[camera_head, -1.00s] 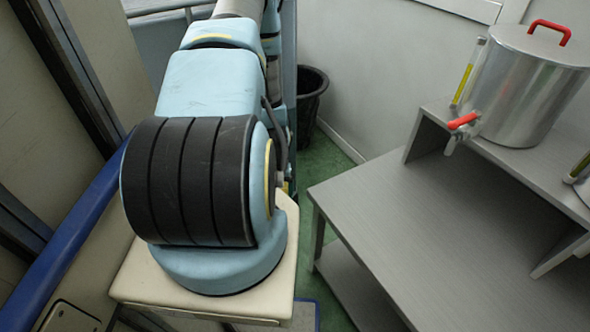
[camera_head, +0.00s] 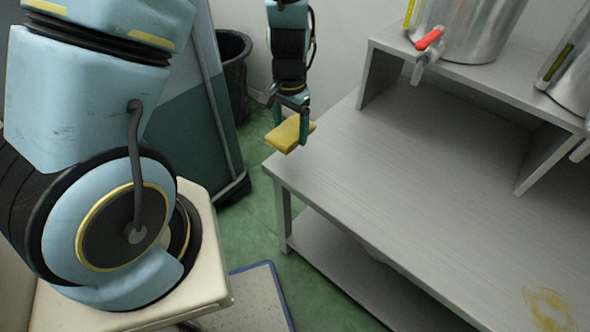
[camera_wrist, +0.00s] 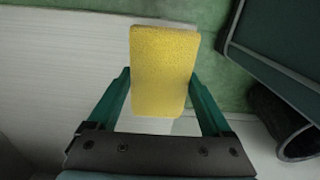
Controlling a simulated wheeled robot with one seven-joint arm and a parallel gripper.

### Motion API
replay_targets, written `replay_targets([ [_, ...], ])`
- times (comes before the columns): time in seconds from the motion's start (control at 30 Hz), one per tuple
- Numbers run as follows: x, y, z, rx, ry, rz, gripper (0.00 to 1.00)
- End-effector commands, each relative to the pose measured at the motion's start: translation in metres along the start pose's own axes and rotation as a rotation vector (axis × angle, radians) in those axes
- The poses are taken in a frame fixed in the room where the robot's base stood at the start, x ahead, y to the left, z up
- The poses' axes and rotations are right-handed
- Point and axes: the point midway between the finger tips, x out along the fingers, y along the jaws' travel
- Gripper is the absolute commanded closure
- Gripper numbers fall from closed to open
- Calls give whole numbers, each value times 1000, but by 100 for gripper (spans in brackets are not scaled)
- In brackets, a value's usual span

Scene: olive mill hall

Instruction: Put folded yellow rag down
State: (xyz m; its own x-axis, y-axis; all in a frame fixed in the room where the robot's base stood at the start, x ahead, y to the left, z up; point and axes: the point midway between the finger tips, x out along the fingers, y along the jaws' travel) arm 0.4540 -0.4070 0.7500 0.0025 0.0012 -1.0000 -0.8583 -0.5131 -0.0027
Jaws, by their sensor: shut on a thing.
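The folded yellow rag (camera_head: 289,133) is a flat yellow block held in my gripper (camera_head: 291,118). In the head view it hangs in the air by the far left corner of the grey table (camera_head: 390,170). In the wrist view the rag (camera_wrist: 164,70) sits between the two green fingers of my gripper (camera_wrist: 164,88), which are shut on its sides. Grey tabletop and green floor show behind it there. I cannot tell exactly how high the rag is above the table.
A raised shelf (camera_head: 480,84) on the table carries steel tanks (camera_head: 470,28) with a red-handled tap (camera_head: 430,38). A yellow stain (camera_head: 548,308) marks the near right tabletop. The rest of the tabletop is clear. A dark bin (camera_head: 233,75) stands on the green floor behind.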

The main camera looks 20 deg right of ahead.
Motion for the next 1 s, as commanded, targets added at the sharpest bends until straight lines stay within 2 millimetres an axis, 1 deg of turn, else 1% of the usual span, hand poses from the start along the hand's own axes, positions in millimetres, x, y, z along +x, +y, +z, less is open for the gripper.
replay_targets([
  [0.03,0,6,-2,17,2,1,77],
  [0.13,6,10,-2,32,-2,3,77],
  [0.33,40,11,-1,31,-3,4,77],
  [0.4,49,11,-2,31,-2,3,77],
  [0.57,62,11,-2,32,-1,4,77],
  [0.7,82,11,-2,32,-2,4,77],
  [0.8,93,11,-2,31,-1,3,77],
  [0.9,97,11,-2,30,0,3,77],
  [1.0,97,11,-2,31,1,3,77],
])
